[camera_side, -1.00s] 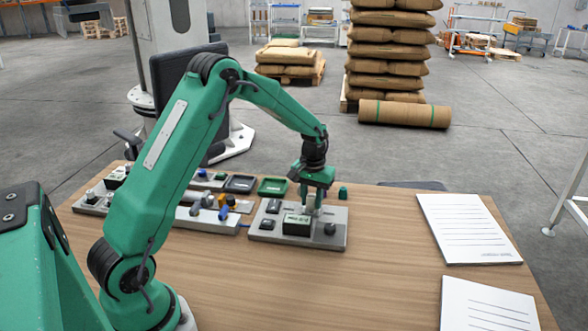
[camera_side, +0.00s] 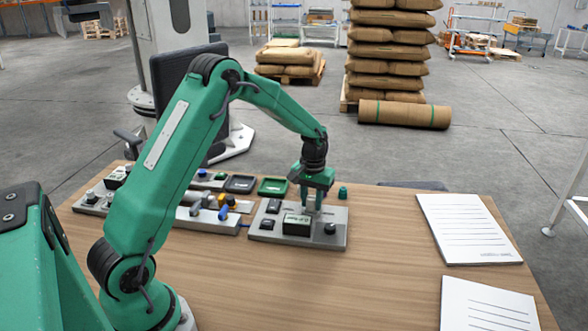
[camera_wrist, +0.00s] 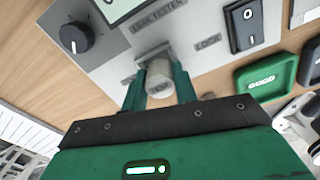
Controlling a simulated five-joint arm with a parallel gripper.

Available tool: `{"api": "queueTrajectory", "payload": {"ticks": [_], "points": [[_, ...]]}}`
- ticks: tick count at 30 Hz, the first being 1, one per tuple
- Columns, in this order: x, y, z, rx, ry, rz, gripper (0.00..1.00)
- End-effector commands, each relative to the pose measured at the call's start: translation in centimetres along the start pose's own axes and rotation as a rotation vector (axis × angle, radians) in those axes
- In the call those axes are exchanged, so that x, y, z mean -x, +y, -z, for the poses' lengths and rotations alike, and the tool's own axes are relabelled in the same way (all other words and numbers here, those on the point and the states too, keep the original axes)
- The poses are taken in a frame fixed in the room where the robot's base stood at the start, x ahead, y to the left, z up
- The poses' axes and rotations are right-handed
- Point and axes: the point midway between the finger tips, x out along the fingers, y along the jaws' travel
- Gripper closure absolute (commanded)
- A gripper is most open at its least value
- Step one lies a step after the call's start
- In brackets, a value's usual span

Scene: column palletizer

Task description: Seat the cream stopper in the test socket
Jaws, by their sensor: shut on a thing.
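My gripper (camera_wrist: 158,85) is shut on the cream stopper (camera_wrist: 159,76), which shows as a short pale cylinder between the two green fingers in the wrist view. The stopper is over the test socket (camera_wrist: 152,54), a metal fitting on the grey leak tester panel (camera_wrist: 115,48). The stopper covers most of the socket, so I cannot tell how deep it sits. In the side view my gripper (camera_side: 313,207) points down over the tester plate (camera_side: 268,236), behind the display box (camera_side: 297,224), and the stopper is barely distinguishable there.
A black knob (camera_wrist: 75,38) and a black rocker switch (camera_wrist: 247,25) flank the socket. A green tray (camera_side: 273,186) and a dark tray (camera_side: 240,184) lie behind the plate. A small green part (camera_side: 343,192) stands to the right. The table front is clear; papers (camera_side: 468,228) lie right.

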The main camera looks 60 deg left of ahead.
Motion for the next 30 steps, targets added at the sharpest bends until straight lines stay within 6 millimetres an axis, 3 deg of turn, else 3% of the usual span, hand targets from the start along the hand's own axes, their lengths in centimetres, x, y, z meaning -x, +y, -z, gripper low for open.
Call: {"api": "queueTrajectory", "payload": {"ticks": [10, 11, 15, 20, 23, 30], "points": [[-0.4, 0.0, 0.0, 0.0, 0.0, 0.0, 0.93], [-0.41, 0.0, 0.0, 0.0, 0.0, 0.0, 0.7], [-0.4, 0.0, 0.0, 0.0, 0.0, 0.0, 0.46], [-0.4, -0.01, 0.0, 0.0, 0.0, 0.0, 0.46], [-0.4, -0.01, 0.0, 0.0, 0.0, 0.0, 0.33], [-0.39, 0.0, 0.0, 0.0, 0.0, 0.0, 0.32]]}}
